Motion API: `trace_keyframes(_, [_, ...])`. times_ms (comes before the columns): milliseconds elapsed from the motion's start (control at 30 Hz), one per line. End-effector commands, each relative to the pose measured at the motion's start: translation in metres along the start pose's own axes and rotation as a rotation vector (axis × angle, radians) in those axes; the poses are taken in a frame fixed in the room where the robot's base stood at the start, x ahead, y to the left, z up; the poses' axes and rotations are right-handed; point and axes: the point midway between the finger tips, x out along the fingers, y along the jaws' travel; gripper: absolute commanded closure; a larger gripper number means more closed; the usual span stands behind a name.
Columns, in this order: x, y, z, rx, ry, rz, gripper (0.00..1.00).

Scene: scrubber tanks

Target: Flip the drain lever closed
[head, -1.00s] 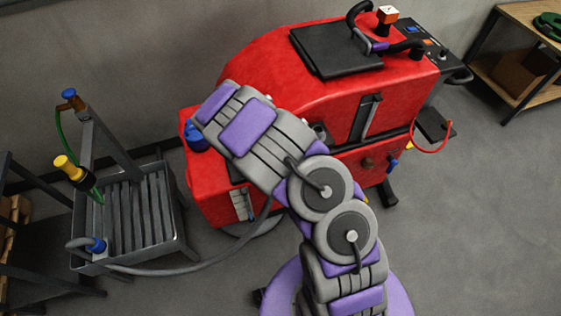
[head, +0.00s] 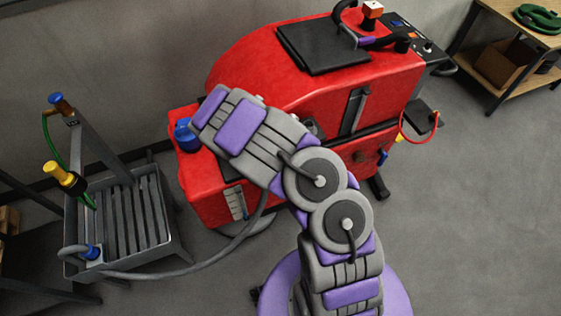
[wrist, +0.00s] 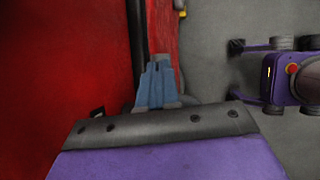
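A small blue lever (head: 383,157), which looks like the drain lever, sticks out low on the right part of the red scrubber's near side. In the wrist view, a blue tapered piece (wrist: 155,84) shows against the red body, just beyond the dark edge of my gripper (wrist: 162,124). I cannot tell surely that it is the same lever, nor whether my gripper touches it. My gripper's purple and dark jaw fills the bottom of the wrist view. In the head view my arm hides the gripper. Its opening cannot be made out.
The red scrubber (head: 300,85) stands close in front of me, with a black lid (head: 322,45) on top. A grey hose (head: 190,268) runs left to a slatted grey rack (head: 125,215). A wooden shelf (head: 515,22) stands at upper right. The floor at right is clear.

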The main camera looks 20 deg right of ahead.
Motion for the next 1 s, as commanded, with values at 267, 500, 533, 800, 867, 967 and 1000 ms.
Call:
trace_keyframes(267, [0.005,-0.006,0.002,0.001,-0.001,-0.013,1.0])
trace_keyframes(500, [-0.013,-0.005,0.009,0.001,-0.002,-0.009,1.0])
trace_keyframes(533, [-0.018,-0.004,0.011,0.001,-0.003,-0.007,1.0])
trace_keyframes(800, [-0.067,-0.006,0.028,0.004,-0.009,0.0,1.0])
trace_keyframes(867, [-0.077,-0.004,0.033,0.005,-0.01,0.002,1.0])
trace_keyframes(967, [-0.094,-0.004,0.041,0.006,-0.009,0.004,1.0])
trace_keyframes(1000, [-0.099,-0.004,0.044,0.005,-0.008,0.003,1.0])
